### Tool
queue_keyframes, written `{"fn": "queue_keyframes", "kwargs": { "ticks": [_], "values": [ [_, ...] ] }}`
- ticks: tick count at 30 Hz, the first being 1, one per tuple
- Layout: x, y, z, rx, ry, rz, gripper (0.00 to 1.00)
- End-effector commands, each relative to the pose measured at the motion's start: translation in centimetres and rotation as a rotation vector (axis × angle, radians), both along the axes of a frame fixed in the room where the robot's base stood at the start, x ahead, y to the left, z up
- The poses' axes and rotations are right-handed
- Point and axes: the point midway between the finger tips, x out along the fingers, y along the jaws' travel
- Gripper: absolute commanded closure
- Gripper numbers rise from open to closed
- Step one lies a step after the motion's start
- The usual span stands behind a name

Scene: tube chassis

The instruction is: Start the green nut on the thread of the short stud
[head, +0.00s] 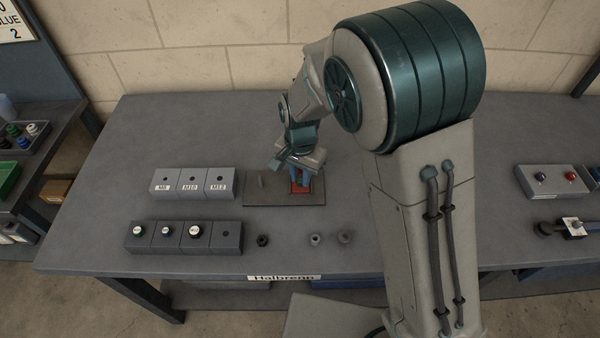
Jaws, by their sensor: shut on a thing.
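A dark base plate (285,202) lies on the bench near the middle, with a grey upright stud (261,182) on its left part. My gripper (299,178) points down over the right part of the plate, above a red patch (301,189). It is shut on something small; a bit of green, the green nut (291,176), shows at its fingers. Any stud under my gripper is hidden, and I cannot tell whether the nut touches a thread.
A grey block marked M8, M10 and M12 (192,183) stands left of the plate. In front is a holder with several capped pieces (183,237). Loose dark and grey nuts (315,239) lie along the front. A red-and-blue-button box (553,180) stands far right.

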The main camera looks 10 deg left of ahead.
Motion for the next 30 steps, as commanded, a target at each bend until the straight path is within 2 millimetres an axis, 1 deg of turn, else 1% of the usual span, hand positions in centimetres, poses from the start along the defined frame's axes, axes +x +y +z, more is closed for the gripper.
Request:
{"fn": "queue_keyframes", "kwargs": {
  "ticks": [3,8,9,10,11,19,22,26,30],
  "values": [
    [0.0,0.0,-0.5,0.000,0.000,0.000,1.00],
    [0.0,0.0,-0.3,0.000,0.000,0.000,1.00],
    [0.0,0.0,-0.3,0.000,0.000,0.000,0.70],
    [0.0,0.0,-0.3,0.000,0.000,0.000,0.62],
    [0.0,0.0,-0.3,0.000,0.000,0.000,0.56],
    [0.0,0.0,-0.3,0.000,0.000,0.000,0.56],
    [0.0,0.0,0.3,0.002,-0.001,0.000,0.56],
    [0.1,0.1,2.2,0.003,-0.004,0.000,0.56],
    [0.1,0.1,5.4,0.005,-0.006,0.001,0.56]
  ]
}}
